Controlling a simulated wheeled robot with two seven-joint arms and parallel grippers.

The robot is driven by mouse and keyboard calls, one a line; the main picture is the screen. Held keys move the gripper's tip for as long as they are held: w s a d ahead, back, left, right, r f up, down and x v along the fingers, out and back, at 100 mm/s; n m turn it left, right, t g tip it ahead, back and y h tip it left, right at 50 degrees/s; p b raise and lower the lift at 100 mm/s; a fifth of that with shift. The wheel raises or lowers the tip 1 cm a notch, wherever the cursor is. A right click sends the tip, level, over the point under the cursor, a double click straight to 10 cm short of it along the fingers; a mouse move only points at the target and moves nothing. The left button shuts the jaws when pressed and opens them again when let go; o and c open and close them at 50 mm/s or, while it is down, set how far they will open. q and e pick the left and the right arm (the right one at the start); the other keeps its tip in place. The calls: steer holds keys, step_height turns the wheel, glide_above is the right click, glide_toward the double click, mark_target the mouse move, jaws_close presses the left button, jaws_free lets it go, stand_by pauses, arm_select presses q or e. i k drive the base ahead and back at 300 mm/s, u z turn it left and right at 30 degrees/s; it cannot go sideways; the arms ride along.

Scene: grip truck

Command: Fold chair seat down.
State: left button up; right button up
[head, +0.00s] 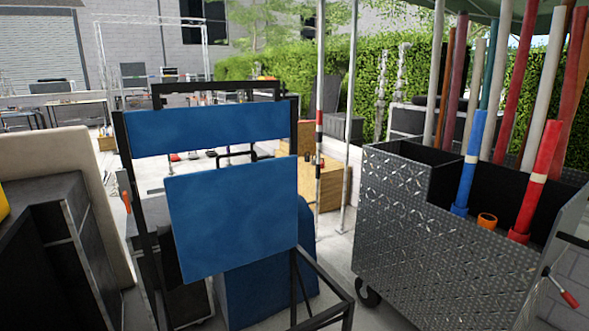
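A chair with a black metal frame stands in front of me in the head view. Its blue backrest (205,128) is a wide panel across the top of the frame. Its blue seat panel (233,216) stands nearly upright below the backrest, facing me. The black frame (325,285) reaches forward at the lower right of the seat. Neither of my grippers shows in this view.
A diamond-plate metal cart (425,235) holding several coloured poles stands close on the right. A dark case with a beige panel (60,190) is on the left. A wooden box (322,185) sits behind the chair. A narrow strip of floor separates chair and cart.

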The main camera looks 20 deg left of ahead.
mark_target(223, 219)
steer(key=z, duration=0.05)
steer(key=k, duration=0.45)
steer(key=z, duration=0.95)
steer(key=i, duration=0.8)
steer(key=u, duration=0.55)
steer(key=i, duration=0.75)
steer(key=u, duration=0.9)
